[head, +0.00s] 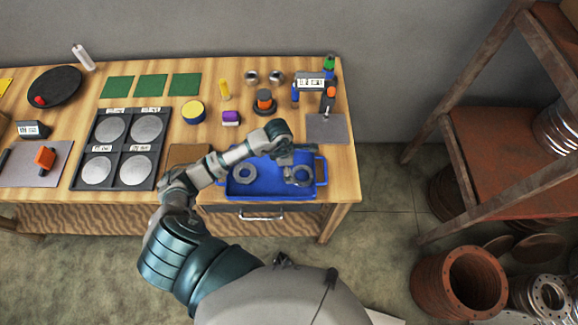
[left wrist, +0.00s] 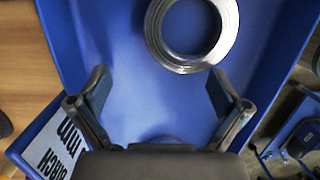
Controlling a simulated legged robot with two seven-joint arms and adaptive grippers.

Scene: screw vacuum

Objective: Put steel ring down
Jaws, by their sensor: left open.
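A shiny steel ring (left wrist: 190,35) lies flat on the floor of a blue tray (left wrist: 130,45), at the top of the left wrist view. My left gripper (left wrist: 158,78) is open, with nothing between its fingers. The ring is beyond the fingertips and apart from them. In the head view the blue tray (head: 268,188) is on the wooden bench, with one grey ring (head: 243,174) at its left. Another ring (head: 299,178) is at its right, partly hidden under my left gripper. My right gripper is not in view.
A dark rack with several metal discs (head: 144,129) stands left on the bench (head: 345,160). A grey plate (head: 327,128) lies behind the tray's right end. Yellow-topped (head: 193,112) and purple (head: 231,118) items stand behind. Rusty shelving (head: 500,150) stands at right.

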